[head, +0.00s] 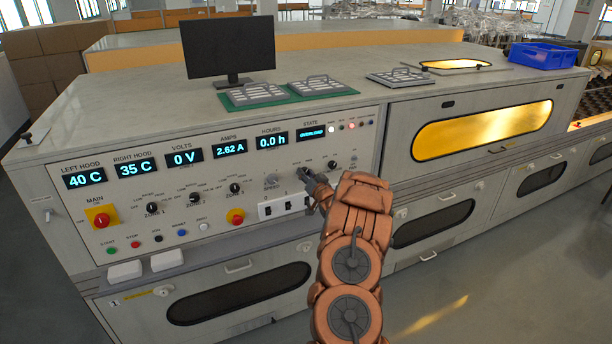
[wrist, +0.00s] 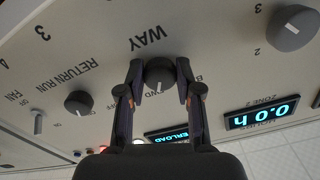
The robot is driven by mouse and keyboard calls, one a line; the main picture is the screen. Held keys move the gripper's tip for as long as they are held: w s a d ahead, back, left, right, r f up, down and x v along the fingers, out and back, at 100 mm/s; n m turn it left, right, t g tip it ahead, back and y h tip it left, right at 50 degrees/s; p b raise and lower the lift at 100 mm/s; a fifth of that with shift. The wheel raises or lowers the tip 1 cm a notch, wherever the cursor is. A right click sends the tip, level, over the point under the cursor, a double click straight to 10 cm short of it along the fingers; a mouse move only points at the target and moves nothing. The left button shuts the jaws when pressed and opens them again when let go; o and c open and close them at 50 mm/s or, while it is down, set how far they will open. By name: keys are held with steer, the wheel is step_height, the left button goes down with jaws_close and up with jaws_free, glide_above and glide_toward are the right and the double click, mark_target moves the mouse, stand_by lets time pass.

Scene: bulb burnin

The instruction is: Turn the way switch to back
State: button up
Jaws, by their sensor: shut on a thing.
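The way switch (wrist: 159,73) is a dark round knob on the grey control panel, with the label WAY printed beside it in the wrist view, where the lettering appears upside down. My gripper (wrist: 160,80) has one finger on each side of the knob and is shut on it. Lettering by the knob is partly covered by the fingers, and I cannot tell surely which position the knob points at. In the head view my gripper (head: 308,178) is at the panel below the state display (head: 311,132), which reads OVERLOAD, and it hides the knob.
In the wrist view the return run knob (wrist: 78,103) and the fan toggle (wrist: 38,122) are to the left, and a larger knob (wrist: 292,28) is at upper right. In the head view rocker switches (head: 285,206) sit just left of my gripper, and a red main switch (head: 102,219) is farther left.

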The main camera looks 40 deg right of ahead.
jaws_close()
steer(key=shift+f+b, duration=0.1)
steer(key=shift+b, duration=0.25)
steer(key=shift+n+b, duration=6)
steer(key=shift+b, duration=2.15)
steer(key=o, duration=0.9)
jaws_free()
